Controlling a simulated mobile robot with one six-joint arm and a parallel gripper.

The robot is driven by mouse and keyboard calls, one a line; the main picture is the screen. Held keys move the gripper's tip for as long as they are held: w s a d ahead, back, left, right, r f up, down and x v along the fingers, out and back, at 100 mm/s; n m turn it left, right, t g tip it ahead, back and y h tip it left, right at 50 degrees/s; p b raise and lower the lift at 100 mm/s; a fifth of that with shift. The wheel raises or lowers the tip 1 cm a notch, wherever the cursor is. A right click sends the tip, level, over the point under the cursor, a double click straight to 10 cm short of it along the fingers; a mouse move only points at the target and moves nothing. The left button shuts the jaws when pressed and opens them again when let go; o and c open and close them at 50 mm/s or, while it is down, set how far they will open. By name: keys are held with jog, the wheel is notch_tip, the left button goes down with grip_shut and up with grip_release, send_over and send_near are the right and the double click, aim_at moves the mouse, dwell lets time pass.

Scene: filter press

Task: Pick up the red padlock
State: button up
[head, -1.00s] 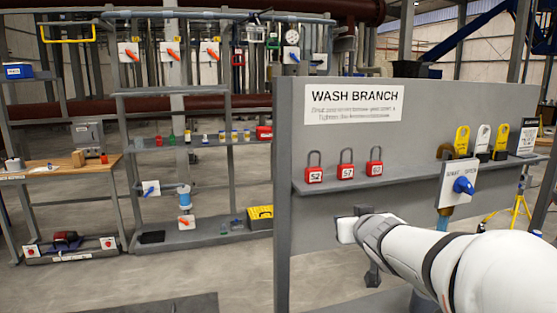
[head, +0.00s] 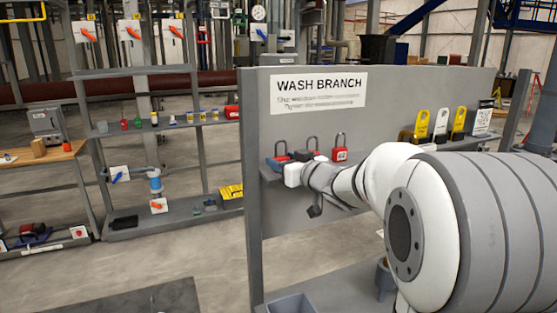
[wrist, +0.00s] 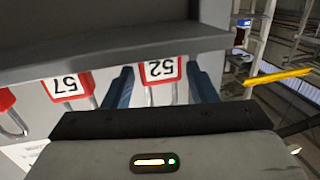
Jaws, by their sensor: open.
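Three red padlocks with grey shackles stand in a row on the grey shelf of the WASH BRANCH board. Padlock 52 (wrist: 160,72) is upside down in the wrist view, between the two blue fingers of my gripper (wrist: 161,80). The fingers are open, one on each side of it, with gaps visible. Padlock 57 (wrist: 66,87) sits beside it, outside the fingers. In the head view my gripper (head: 291,158) is at the shelf and partly hides padlock 52 (head: 279,161) and padlock 57. The third padlock (head: 340,154) stands clear to the right.
The grey board (head: 400,95) rises behind the padlocks, and its shelf edge (wrist: 120,60) crosses the wrist view. Yellow and white tags (head: 440,124) stand farther right on the shelf. A grey bin (head: 292,306) is below.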

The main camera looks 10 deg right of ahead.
jog(key=shift+x, duration=0.85)
jog(key=shift+c, duration=0.2)
jog(key=c, duration=0.7)
jog(key=shift+c, duration=0.2)
notch_tip(320, 180, up, 31)
jog(key=p, duration=0.8)
